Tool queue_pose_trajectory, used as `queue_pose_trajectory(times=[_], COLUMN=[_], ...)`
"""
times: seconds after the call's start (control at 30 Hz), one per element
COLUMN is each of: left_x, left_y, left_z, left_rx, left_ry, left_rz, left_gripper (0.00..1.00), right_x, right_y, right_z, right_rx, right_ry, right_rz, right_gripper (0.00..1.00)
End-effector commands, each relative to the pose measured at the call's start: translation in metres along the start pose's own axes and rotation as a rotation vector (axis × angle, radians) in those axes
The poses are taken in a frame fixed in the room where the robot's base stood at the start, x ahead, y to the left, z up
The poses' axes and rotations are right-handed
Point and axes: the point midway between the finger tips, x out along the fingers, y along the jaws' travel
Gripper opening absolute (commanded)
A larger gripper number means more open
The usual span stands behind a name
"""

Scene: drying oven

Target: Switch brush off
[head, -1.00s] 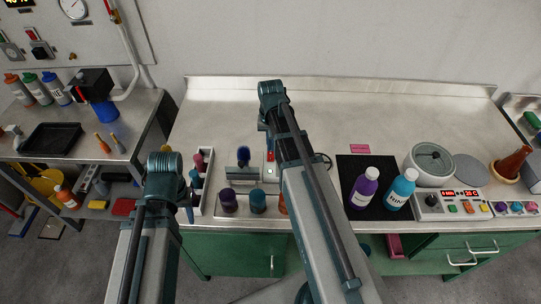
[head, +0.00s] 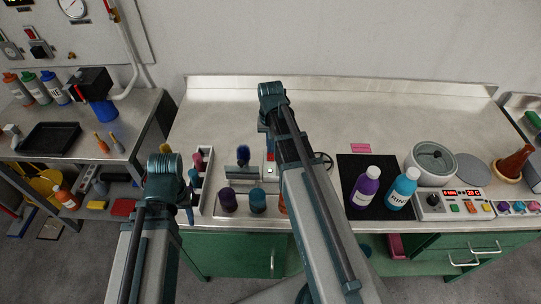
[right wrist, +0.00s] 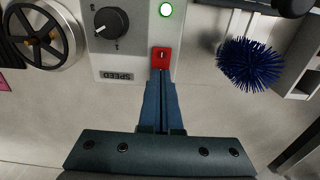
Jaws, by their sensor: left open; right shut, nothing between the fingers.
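The brush machine's grey control box (right wrist: 135,50) has a lit green lamp (right wrist: 166,9), a SPEED knob (right wrist: 111,22) and a small red switch (right wrist: 161,57). The dark blue bristle brush (right wrist: 250,65) is to its right in the right wrist view; it also shows in the head view (head: 243,155). My right gripper (right wrist: 161,75) is shut and empty, its tips at the lower edge of the red switch; I cannot tell whether they touch it. In the head view my right arm hides part of the box. My left gripper (head: 189,212) is open near the bench's front left edge.
A handwheel (right wrist: 45,35) is left of the box in the right wrist view. Yarn-like dark pots (head: 258,200) stand in front of the machine. Purple (head: 365,187) and blue (head: 402,188) bottles stand on a black mat. The bench's back is clear.

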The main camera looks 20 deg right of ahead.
Motion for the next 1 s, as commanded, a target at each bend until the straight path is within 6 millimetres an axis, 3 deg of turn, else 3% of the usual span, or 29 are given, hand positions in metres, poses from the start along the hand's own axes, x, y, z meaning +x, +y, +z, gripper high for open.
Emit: queue_pose_trajectory(times=[0.53, 1.0], left_x=[0.004, -0.030], left_y=[0.000, -0.003], left_z=[0.000, 0.002], left_rx=[0.000, 0.000], left_ry=[0.000, 0.000], left_rz=[0.000, 0.000], left_gripper=[0.50, 0.50], right_x=[0.004, -0.031], right_y=[0.000, 0.000], right_z=[0.000, 0.000], right_rx=[0.000, 0.000], right_ry=[0.000, 0.000], right_rz=[0.000, 0.000], right_gripper=[0.00, 0.00])
